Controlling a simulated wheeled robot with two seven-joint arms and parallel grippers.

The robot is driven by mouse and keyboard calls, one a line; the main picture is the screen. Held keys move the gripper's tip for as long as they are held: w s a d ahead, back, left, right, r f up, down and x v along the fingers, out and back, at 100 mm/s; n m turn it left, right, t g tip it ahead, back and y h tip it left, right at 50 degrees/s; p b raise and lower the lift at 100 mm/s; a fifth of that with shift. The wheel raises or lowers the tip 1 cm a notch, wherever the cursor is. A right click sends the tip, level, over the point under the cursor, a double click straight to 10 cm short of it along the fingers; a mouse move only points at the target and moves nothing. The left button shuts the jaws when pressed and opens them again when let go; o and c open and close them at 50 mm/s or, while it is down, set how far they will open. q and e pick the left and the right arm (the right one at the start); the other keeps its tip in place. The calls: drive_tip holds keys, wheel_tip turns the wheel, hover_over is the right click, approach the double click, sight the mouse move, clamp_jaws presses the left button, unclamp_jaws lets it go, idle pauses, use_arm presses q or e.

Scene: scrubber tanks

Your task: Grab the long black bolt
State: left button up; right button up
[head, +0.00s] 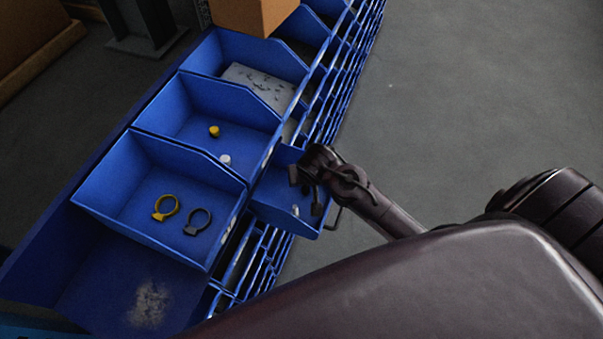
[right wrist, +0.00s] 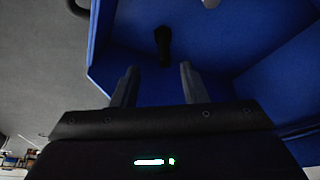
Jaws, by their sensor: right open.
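The long black bolt (right wrist: 163,46) lies in a blue drawer (right wrist: 215,65), seen in the right wrist view just ahead of and between my right gripper's fingertips. My right gripper (right wrist: 158,72) is open, with its two fingers apart and nothing between them. In the head view, the right gripper (head: 305,190) reaches down into the pulled-out drawer (head: 268,200). I cannot clearly tell the bolt from the dark fingers there. My left gripper is not in view.
A small pale piece (head: 295,210) lies in the same drawer. Open blue bins beside it hold a yellow ring (head: 165,208), a dark ring (head: 198,221), a yellow cap (head: 214,131) and a white cap (head: 225,160). A cardboard box (head: 250,14) stands behind. Clear floor (head: 470,90) lies right.

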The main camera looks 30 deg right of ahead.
wheel_tip(320, 180, down, 2)
drive_tip(key=shift+w+f+p, duration=0.1)
drive_tip(key=shift+w+p, duration=0.05)
drive_tip(key=shift+p, duration=0.25)
drive_tip(key=x, duration=0.2)
drive_tip(key=shift+w+a+f, duration=0.15)
drive_tip(key=shift+w+f, duration=0.1)
drive_tip(key=shift+w, duration=0.1)
drive_tip(key=shift+w+f, duration=0.1)
drive_tip(key=shift+f, duration=0.3)
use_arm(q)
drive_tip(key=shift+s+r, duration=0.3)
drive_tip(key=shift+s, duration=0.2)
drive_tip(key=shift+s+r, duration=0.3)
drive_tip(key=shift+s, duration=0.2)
use_arm(e)
clamp_jaws()
